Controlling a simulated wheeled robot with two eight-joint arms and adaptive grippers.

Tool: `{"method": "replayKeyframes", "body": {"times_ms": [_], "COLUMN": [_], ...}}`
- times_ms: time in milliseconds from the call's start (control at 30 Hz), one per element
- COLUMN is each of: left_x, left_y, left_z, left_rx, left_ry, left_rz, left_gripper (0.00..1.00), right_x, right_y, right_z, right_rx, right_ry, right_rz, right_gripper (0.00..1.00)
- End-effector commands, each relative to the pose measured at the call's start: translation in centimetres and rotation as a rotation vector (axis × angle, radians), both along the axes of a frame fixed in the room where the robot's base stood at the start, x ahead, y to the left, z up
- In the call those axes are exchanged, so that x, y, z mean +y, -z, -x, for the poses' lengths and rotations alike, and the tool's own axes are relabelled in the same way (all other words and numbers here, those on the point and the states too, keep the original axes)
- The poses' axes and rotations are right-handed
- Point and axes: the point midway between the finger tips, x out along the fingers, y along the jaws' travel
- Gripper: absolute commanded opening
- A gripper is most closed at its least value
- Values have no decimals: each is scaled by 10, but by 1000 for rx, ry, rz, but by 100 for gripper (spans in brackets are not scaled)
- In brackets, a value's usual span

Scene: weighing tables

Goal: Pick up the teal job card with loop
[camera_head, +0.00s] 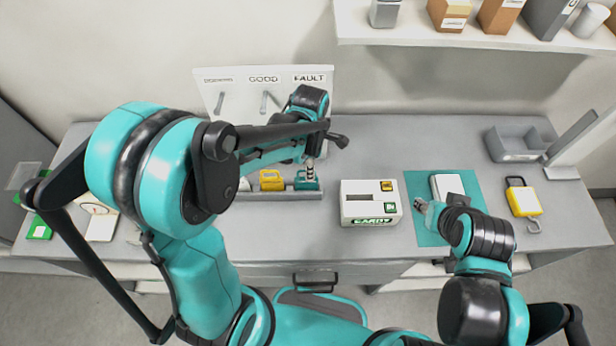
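The teal job card (306,184) stands in a grey rack (283,195) at the middle of the table, at the right end of its row. Its loop is not clear. My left arm reaches in from the left over the rack. My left gripper (311,170) points down at the top of the teal card; its silver fingertips look in contact with or just above it, and whether they grip it is too small to tell. My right gripper (423,206) is low over the left part of a teal mat (422,234); its finger opening is unclear.
A yellow card (271,181) stands left of the teal one. Behind is a hook board (210,78) labelled GOOD and FAULT. A white box (356,205) stands right of the rack. A yellow hooked item (523,200) and grey bin (513,146) lie farther right.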

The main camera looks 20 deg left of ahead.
Motion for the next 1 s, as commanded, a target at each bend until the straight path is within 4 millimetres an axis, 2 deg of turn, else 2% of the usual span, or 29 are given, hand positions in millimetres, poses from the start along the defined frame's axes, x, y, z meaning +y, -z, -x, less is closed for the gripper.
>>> {"method": "replayKeyframes", "body": {"times_ms": [400, 667, 700, 800, 1000], "left_x": [9, 9, 9, 9, 9], "left_y": [56, 59, 59, 59, 59], "left_z": [0, 0, 0, 0, 0], "left_rx": [-1, -1, -1, -1, -1], "left_ry": [2, 3, 3, 3, 3], "left_rz": [1, 1, 1, 1, 1], "left_gripper": [31, 31, 28, 2, 0], "right_x": [0, 0, 0, 0, 0], "right_y": [13, 12, 12, 12, 12], "right_z": [0, 0, 0, 0, 0], "right_rx": [0, 0, 0, 0, 0], "right_ry": [0, 0, 0, 0, 0], "right_rz": [0, 0, 0, 0, 0], "right_gripper": [40, 40, 40, 40, 40]}}
